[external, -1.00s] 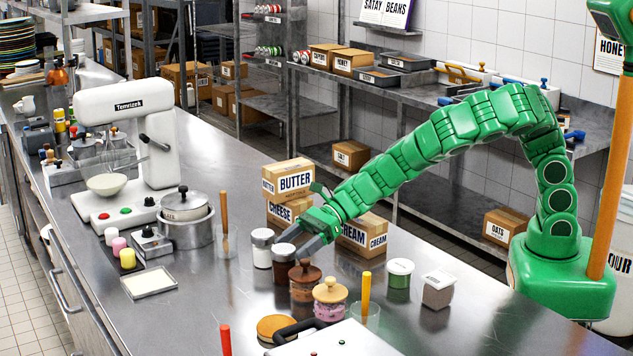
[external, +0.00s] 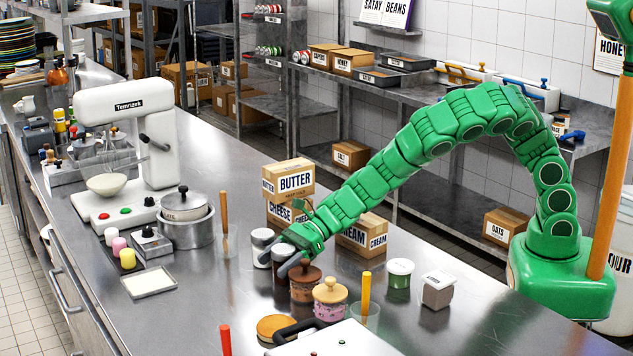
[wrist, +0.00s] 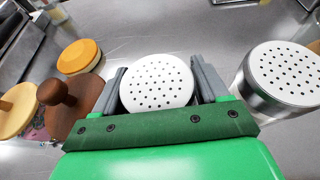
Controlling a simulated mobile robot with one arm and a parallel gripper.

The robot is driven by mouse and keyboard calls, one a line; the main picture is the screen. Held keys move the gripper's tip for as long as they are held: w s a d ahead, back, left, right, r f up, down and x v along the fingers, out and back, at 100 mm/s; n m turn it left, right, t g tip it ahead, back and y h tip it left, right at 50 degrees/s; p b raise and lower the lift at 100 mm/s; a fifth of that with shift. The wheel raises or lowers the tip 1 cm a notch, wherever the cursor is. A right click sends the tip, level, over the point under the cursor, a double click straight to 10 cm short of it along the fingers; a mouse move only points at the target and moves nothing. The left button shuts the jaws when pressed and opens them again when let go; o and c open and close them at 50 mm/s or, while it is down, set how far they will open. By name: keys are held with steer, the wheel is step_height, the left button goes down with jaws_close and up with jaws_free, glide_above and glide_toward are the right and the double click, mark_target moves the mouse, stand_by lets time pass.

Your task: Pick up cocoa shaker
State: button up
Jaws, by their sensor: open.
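The cocoa shaker stands upright on the steel counter with a white perforated lid (wrist: 157,82). In the external view its lid (external: 282,251) shows between my fingers, and its dark brown body is mostly hidden by them. My gripper (external: 280,264) is open, with one grey finger on each side of the shaker. In the wrist view the fingers of my gripper (wrist: 160,85) flank the lid closely; I cannot tell whether they touch it.
A jar with a brown wooden lid (external: 305,285) and one with a pale lid (external: 330,300) stand in front. Butter (external: 293,178) and cream boxes (external: 362,236) are behind.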

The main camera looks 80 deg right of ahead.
steer(key=c, duration=0.8)
steer(key=shift+r, duration=0.15)
steer(key=shift+c, duration=0.2)
